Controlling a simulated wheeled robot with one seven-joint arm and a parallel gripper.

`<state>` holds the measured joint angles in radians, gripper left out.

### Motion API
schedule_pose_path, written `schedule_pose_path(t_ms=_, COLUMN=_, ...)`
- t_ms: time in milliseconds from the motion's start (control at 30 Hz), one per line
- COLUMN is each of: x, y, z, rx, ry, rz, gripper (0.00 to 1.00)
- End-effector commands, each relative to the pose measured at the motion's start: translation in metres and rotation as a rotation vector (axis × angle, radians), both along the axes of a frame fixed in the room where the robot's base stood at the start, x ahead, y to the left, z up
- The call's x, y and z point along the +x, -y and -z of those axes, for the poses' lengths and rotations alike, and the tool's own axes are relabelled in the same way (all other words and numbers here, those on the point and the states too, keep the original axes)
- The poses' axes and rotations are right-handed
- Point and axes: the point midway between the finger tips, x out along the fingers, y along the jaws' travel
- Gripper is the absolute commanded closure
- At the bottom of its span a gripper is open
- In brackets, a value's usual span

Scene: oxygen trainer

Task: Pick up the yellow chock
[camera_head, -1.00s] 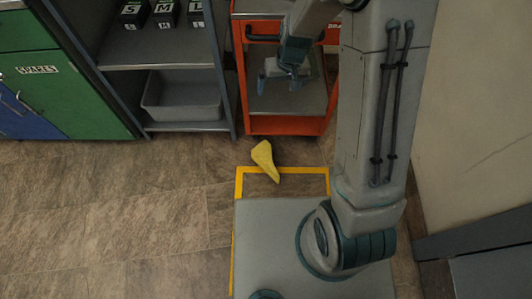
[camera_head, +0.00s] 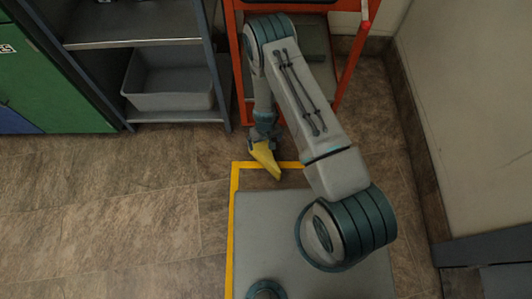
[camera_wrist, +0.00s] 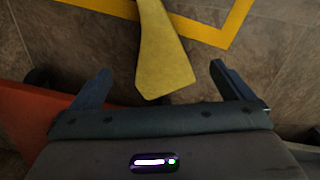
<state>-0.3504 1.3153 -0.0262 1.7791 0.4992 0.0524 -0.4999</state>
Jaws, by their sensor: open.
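The yellow chock (camera_head: 266,158) is a wedge lying on the floor at the edge of the yellow floor line, in front of the orange cart. In the wrist view the chock (camera_wrist: 161,62) runs down from the top edge, its wide end between my two fingers. My gripper (camera_wrist: 160,82) is open, with one finger on each side of the chock and a visible gap to both. In the head view my gripper (camera_head: 262,138) is right at the chock's far end and hides part of it.
The orange cart (camera_head: 239,75) stands just behind the chock. A grey shelf (camera_head: 130,45) with a grey bin (camera_head: 170,85) is to the left. A yellow line (camera_head: 233,215) borders my base. The floor at left is clear.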

Motion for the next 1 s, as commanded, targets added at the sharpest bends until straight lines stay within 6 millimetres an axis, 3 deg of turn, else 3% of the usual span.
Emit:
schedule_pose_path(t_ms=333, x=-0.001, y=0.0, z=0.068, rx=-0.001, ry=-0.003, rz=-0.001, gripper=0.0)
schedule_pose_path(t_ms=667, x=0.003, y=0.001, z=0.09, rx=0.0, ry=0.0, rz=0.002, gripper=0.0)
schedule_pose_path(t_ms=1000, x=0.011, y=0.001, z=0.134, rx=-0.001, ry=-0.002, rz=0.001, gripper=0.0)
